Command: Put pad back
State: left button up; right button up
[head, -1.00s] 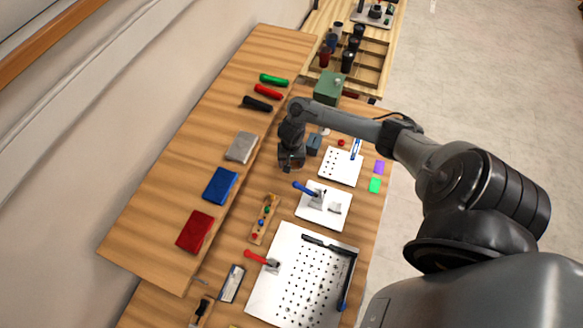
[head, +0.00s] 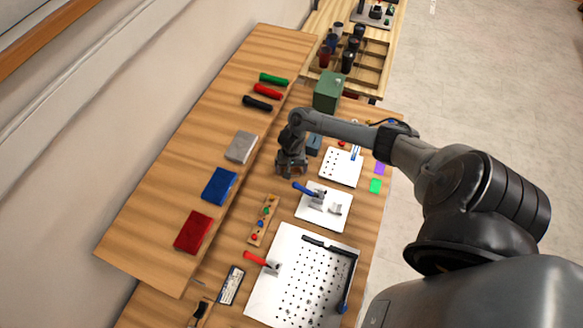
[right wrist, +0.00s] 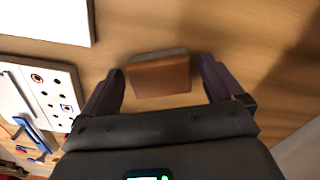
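A brown, pad-like block (right wrist: 160,76) with a greyish far edge rests on the wooden surface in the right wrist view. My right gripper (right wrist: 160,72) is open, with one finger on each side of this block and a visible gap at both sides. In the head view my right gripper (head: 290,174) points down over the workbench, close to the raised shelf's edge, and hides most of what lies under it. I cannot tell the gripper's exact height above the block. My left gripper is not in view.
A raised wooden shelf (head: 170,215) holds grey (head: 241,147), blue (head: 219,186) and red (head: 193,232) flat items. A white plate with a blue-handled clamp (head: 323,207), a perforated white plate (head: 300,285), a small holed plate (head: 341,167) and a green box (head: 328,91) stand nearby.

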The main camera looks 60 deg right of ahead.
aim_at(291, 169)
jog(key=shift+r, duration=0.15)
notch_tip(291, 169, up, 11)
jog(key=p, duration=0.3)
jog(key=a+r+n+t, duration=0.1)
jog(key=a+n+t, duration=0.65)
jog(key=a, duration=1.45)
jog(key=s+a+r+n+g, duration=0.2)
jog(key=s+r+n+g, duration=0.2)
jog(key=s+r, duration=0.7)
jog(key=s+n+p, duration=0.1)
jog(key=n, duration=0.1)
jog(key=shift+a+n, duration=0.2)
jog(key=shift+n, duration=0.15)
